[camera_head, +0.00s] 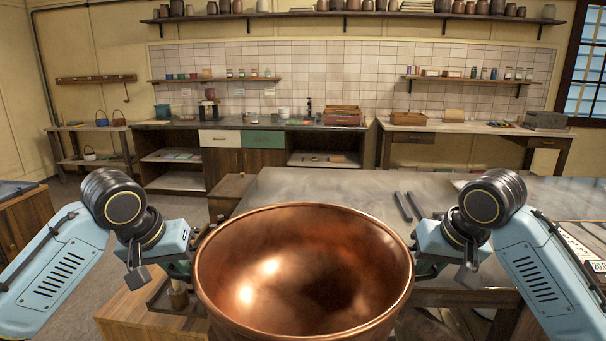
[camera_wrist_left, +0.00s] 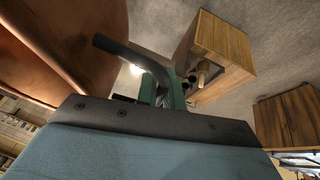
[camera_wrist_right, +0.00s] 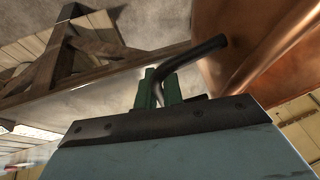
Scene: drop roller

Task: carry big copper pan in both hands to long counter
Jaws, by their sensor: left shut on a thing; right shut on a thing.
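The big copper pan (camera_head: 303,270) is held up in front of me in the head view, its mouth upward and its inside empty. My left gripper (camera_head: 180,268) is at its left side and my right gripper (camera_head: 428,266) at its right side. In the left wrist view my left gripper (camera_wrist_left: 162,92) is shut on a dark bent handle (camera_wrist_left: 128,52) of the pan. In the right wrist view my right gripper (camera_wrist_right: 160,88) is shut on the other dark handle (camera_wrist_right: 195,50). The long counter cannot be told for sure; a long dark-topped counter (camera_head: 250,124) stands along the back wall.
A grey-topped table (camera_head: 330,185) lies just beyond the pan, with two dark bars (camera_head: 408,206) on it. A wooden box-like stand (camera_head: 140,312) is below left. A wooden-legged bench (camera_head: 470,127) stands at the back right. Open floor (camera_head: 185,208) shows at the left.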

